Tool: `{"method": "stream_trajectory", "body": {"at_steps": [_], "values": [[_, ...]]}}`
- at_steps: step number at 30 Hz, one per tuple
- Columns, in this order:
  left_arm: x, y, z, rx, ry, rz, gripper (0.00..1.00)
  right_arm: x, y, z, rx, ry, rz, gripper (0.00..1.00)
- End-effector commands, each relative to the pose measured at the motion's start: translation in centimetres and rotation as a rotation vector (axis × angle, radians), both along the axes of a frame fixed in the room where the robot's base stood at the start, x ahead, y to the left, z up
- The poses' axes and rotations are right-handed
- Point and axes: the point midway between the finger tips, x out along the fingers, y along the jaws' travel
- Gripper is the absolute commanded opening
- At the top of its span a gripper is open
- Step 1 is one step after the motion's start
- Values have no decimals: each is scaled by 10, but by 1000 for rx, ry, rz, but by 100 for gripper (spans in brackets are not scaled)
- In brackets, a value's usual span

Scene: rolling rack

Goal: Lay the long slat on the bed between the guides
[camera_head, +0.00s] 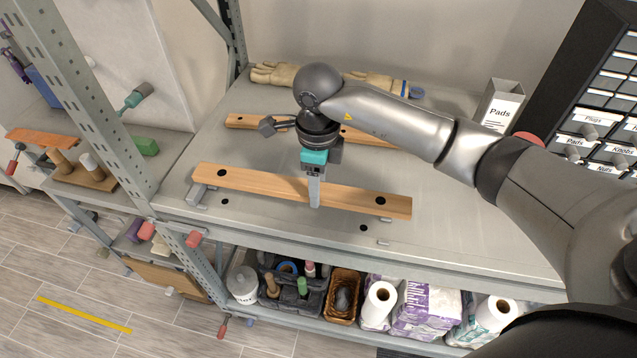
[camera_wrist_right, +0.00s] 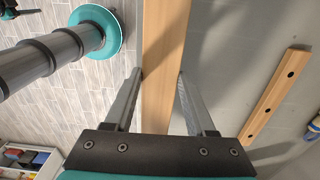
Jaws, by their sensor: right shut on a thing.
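The long slat (camera_head: 260,184) is a light wooden bar with a dark hole near each end. It lies lengthwise along the front of the grey metal bed (camera_head: 440,225). My right gripper (camera_head: 314,200) points down and is shut on the slat near its middle. In the right wrist view the slat (camera_wrist_right: 165,60) passes between the two fingers (camera_wrist_right: 158,100). Small metal guides show near the slat's left end (camera_head: 196,194) and in front of its right part (camera_head: 384,242). Two dark holes in the bed show in front of the slat. I cannot tell whether the slat touches the bed.
A second wooden slat (camera_head: 245,121) lies farther back, and also shows in the wrist view (camera_wrist_right: 272,98). Work gloves (camera_head: 275,74) lie at the back. A rack post (camera_head: 90,110) rises left.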

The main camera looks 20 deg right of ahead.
Motion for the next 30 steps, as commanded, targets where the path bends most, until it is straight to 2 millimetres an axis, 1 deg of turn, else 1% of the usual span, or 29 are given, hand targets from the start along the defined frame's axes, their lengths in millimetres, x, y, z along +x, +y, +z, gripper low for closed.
{"method": "stream_trajectory", "body": {"at_steps": [1, 5, 12, 18, 22, 30], "values": [[0, 1, -6, 2, 0, -1, 50, 0, 0, -6, 0, 0, 0, 0], [0, 4, -17, 5, -1, -2, 50, 0, 0, -19, 1, 1, 0, 0], [1, 5, -43, 6, -1, -2, 50, 0, 0, -49, 1, 1, 0, 0], [1, 5, -61, 7, -2, -3, 50, 0, 0, -69, 1, 1, 0, 0], [1, 5, -66, 7, -2, -3, 50, 0, 0, -74, 1, -1, 1, 0], [1, 5, -65, 7, -2, -2, 50, 0, 0, -74, 1, -1, 0, 0]]}}
